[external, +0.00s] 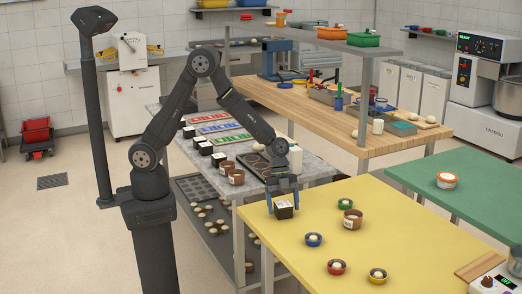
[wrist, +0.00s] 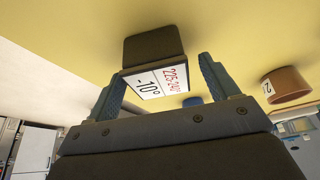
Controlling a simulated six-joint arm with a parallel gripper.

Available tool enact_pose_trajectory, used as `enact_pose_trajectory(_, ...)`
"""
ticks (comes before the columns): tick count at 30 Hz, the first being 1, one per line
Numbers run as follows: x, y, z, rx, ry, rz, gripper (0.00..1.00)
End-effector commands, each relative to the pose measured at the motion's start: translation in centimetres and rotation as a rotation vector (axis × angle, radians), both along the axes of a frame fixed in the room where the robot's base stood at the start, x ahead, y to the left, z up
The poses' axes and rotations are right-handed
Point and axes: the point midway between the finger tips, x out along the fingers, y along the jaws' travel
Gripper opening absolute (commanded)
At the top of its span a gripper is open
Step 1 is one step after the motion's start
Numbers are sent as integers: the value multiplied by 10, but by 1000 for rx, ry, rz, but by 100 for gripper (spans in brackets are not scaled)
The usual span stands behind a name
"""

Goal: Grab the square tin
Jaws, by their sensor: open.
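The square tin (external: 284,211) is dark with a white label on it. It stands near the left corner of the yellow table (external: 395,223). In the wrist view the tin (wrist: 153,47) shows its dark side and a printed label with black and red figures. My gripper (external: 283,205) is open at the tin, with one finger on each side. In the wrist view the fingers of my gripper (wrist: 163,68) stand to the left and right of the tin, with a gap visible on the right; contact on the left is unclear.
A brown round tin (external: 352,219) stands to the right; it also shows in the wrist view (wrist: 286,87). A grey worktop (external: 215,165) with more tins lies behind.

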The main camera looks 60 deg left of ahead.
Motion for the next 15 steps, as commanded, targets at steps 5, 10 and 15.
enact_pose_trajectory(5, 0, -1, -2, 0, -1, 0, 80)
enact_pose_trajectory(10, 0, -1, -2, 0, -1, 0, 56)
enact_pose_trajectory(15, 0, -1, -1, -1, -1, 0, 26)
